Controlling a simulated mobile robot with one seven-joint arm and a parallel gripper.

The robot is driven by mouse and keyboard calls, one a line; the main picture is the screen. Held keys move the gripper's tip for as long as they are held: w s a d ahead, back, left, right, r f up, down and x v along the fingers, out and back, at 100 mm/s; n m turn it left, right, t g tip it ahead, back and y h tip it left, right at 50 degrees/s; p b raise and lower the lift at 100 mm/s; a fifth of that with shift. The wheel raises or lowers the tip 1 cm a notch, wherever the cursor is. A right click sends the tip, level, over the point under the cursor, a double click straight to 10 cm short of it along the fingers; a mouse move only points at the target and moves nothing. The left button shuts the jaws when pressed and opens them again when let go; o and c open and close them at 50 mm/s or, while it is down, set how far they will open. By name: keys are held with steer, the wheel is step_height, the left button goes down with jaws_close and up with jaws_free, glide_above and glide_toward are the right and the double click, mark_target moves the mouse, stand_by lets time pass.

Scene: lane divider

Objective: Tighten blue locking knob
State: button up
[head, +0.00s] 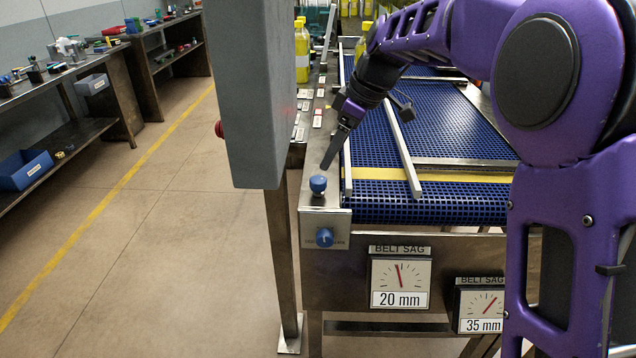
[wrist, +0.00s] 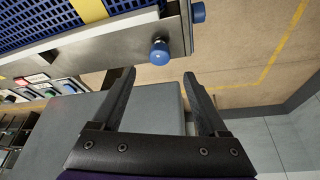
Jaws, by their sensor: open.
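One blue knob (head: 318,184) stands on top of the near corner of the conveyor's metal side rail. A second blue knob (head: 324,237) with a pointer mark sits on the front plate just below it. I cannot tell from labels which is the locking knob. My gripper (head: 327,163) is just above the top knob, pointing down. In the wrist view, my open, empty gripper (wrist: 159,74) has the top knob (wrist: 160,53) beyond its fingertips, roughly centred between them and not touching. The front knob (wrist: 198,12) shows farther up and right there.
A grey cabinet (head: 245,90) on a post stands close left of the knobs. A blue mesh belt (head: 430,200) and metal divider bars (head: 402,150) lie to the right. Belt sag gauges (head: 399,284) hang on the front. Yellow bottles (head: 301,50) stand behind. The left floor is clear.

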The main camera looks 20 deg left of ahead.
mark_target(319, 179)
steer(key=b+x, duration=0.1)
steer(key=x, duration=0.8)
steer(key=shift+f, duration=0.15)
jaws_close()
